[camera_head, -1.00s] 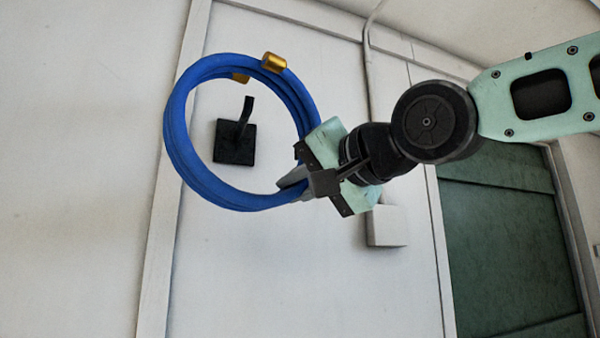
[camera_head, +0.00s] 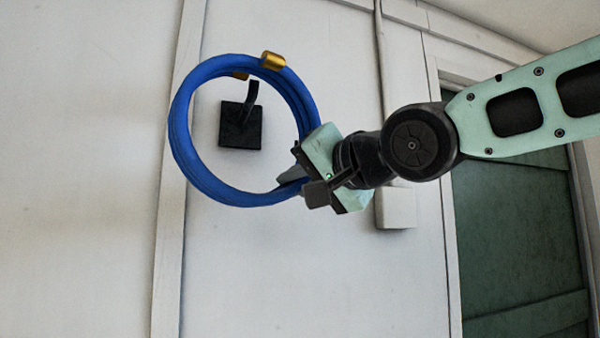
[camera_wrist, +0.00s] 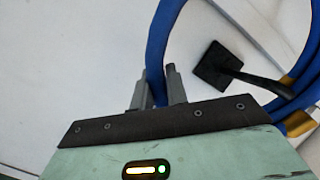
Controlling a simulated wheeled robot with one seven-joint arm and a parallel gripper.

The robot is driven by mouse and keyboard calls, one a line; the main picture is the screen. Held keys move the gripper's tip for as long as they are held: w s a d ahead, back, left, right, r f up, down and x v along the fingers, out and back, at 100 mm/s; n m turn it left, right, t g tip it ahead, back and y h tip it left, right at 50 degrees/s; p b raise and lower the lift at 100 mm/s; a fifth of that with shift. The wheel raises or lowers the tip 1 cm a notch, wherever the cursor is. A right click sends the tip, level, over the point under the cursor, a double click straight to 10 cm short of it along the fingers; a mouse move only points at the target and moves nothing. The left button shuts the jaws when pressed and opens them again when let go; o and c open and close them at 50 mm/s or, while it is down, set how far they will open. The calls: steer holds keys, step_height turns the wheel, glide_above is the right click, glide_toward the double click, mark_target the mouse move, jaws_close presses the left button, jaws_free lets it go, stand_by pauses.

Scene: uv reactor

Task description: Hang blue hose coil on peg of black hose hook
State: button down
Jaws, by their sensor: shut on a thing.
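A blue hose coil (camera_head: 181,143) with brass ends shows as an upright ring in the head view. My gripper (camera_head: 292,181) is shut on its lower right side. The black hose hook (camera_head: 240,126), a square plate with a peg bent upward, is on the white wall and appears inside the ring in the head view. I cannot tell whether the peg is through the coil. In the wrist view the hose (camera_wrist: 155,50) runs between my two fingers (camera_wrist: 158,88), and the hook (camera_wrist: 217,66) shows to the right, its peg pointing toward the brass ends (camera_wrist: 297,122).
A grey conduit (camera_head: 381,90) runs down the wall to a white box (camera_head: 396,207) right of my gripper. A green door (camera_head: 515,230) stands at the far right. The wall left of and below the coil is bare.

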steer(key=shift+w+a+r+p, duration=0.1)
steer(key=shift+w+a+p, duration=0.1)
steer(key=shift+w+p, duration=0.45)
steer(key=shift+w+a+f+p, duration=0.1)
steer(key=shift+w+a+p, duration=0.15)
steer(key=shift+w+p, duration=0.4)
steer(key=shift+w+a+r+p, duration=0.1)
steer(key=shift+w+a+p, duration=0.2)
steer(key=shift+w, duration=0.6)
steer(key=shift+w+f+b, duration=0.15)
steer(key=shift+w+f, duration=0.15)
steer(key=shift+f, duration=0.3)
steer(key=shift+w+f+b, duration=0.15)
steer(key=shift+w+f, duration=0.15)
steer(key=shift+f, duration=0.3)
steer(key=shift+a+f, duration=0.1)
steer(key=c, duration=1.3)
jaws_free()
steer(key=shift+f, duration=0.15)
